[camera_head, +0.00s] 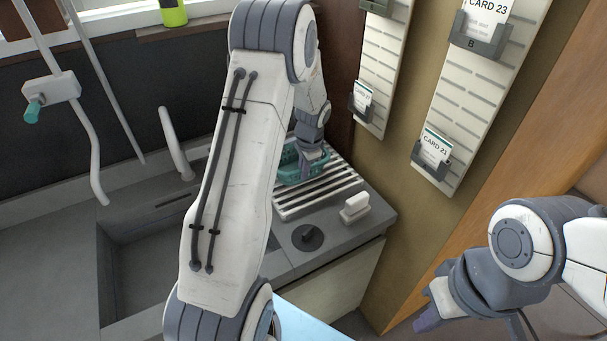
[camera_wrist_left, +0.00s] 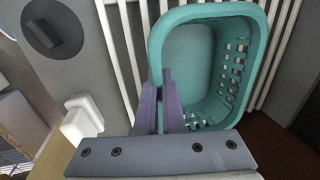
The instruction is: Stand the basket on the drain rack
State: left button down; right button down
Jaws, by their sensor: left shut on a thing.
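The teal basket (camera_head: 289,172) is at the white slatted drain rack (camera_head: 325,193), partly hidden behind my left arm in the head view. In the left wrist view the basket (camera_wrist_left: 253,62) lies over the rack's bars (camera_wrist_left: 128,55), its open top toward the camera. My left gripper (camera_wrist_left: 166,100) is shut on the basket's near left wall, with its purple fingers over the rim. I cannot tell whether the basket's base touches the bars. My right gripper (camera_head: 437,315) hangs low at the right, away from the rack; its jaw gap is unclear.
A sink basin (camera_head: 150,270) is left of the rack. A round dark knobbed disc (camera_head: 307,237) and a small white block-like item (camera_head: 355,208) sit on the counter before the rack. Card boards (camera_head: 465,90) hang on the wall at right.

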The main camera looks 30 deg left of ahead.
pick_arm(q)
jog(key=shift+x, duration=1.05)
jog(key=shift+s+d, duration=0.1)
jog(key=shift+d, duration=0.15)
jog(key=shift+f, duration=0.15)
jog(key=c, duration=1)
grip_release()
jog(key=shift+c, duration=0.2)
